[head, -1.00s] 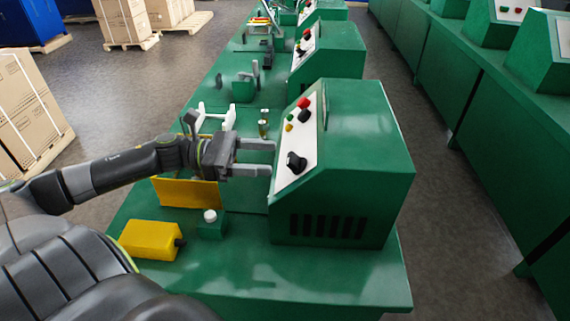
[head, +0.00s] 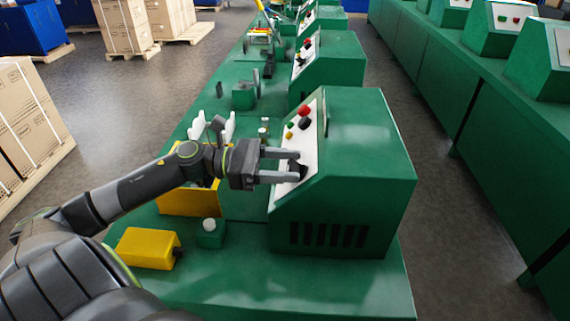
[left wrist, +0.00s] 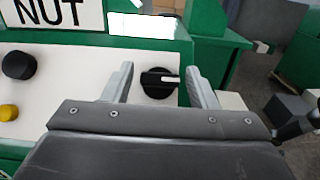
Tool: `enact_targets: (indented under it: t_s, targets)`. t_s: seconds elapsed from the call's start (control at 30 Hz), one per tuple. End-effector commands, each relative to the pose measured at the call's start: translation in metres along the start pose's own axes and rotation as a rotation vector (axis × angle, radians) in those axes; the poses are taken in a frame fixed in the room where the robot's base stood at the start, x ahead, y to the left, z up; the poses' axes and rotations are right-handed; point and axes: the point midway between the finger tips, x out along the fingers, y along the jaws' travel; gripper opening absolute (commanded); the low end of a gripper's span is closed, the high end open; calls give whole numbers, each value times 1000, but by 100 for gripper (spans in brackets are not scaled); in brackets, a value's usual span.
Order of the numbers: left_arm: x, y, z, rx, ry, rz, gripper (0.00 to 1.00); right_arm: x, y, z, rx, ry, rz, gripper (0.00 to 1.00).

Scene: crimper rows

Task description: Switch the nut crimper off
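The nut crimper is a green machine (head: 355,155) with a sloped white control panel; a NUT label (left wrist: 45,14) shows in the left wrist view. Its black rotary knob (left wrist: 158,82) has a white pointer mark that points right in that view. My left gripper (head: 301,164) is open at the lower part of the panel. In the left wrist view its two fingers (left wrist: 160,88) stand on either side of the knob, with gaps between. In the head view the fingers partly hide the knob. My right gripper is not in view.
The panel also carries a red button (head: 304,110), a dark button (head: 304,123) and a yellow one (head: 289,135). A yellow box (head: 147,248) and a small green block with a white cap (head: 210,232) are on the bench below my arm. Similar machines stand behind.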

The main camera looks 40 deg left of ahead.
Motion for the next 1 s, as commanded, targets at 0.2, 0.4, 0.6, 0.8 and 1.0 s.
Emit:
enact_targets:
  t_s: [0.2, 0.4, 0.6, 0.8, 1.0]
  targets:
    - [0, 0, 0, 0, 0, 0, 23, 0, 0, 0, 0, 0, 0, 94]
    - [0, 0, 0, -3, 1, 2, 14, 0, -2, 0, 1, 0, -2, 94]
    - [0, -1, 1, -35, 1, 31, 14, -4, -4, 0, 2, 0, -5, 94]
    - [0, -2, 2, -117, 0, 106, 14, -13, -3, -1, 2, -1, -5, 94]
    - [0, -2, 4, -215, -1, 196, 14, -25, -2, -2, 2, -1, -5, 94]
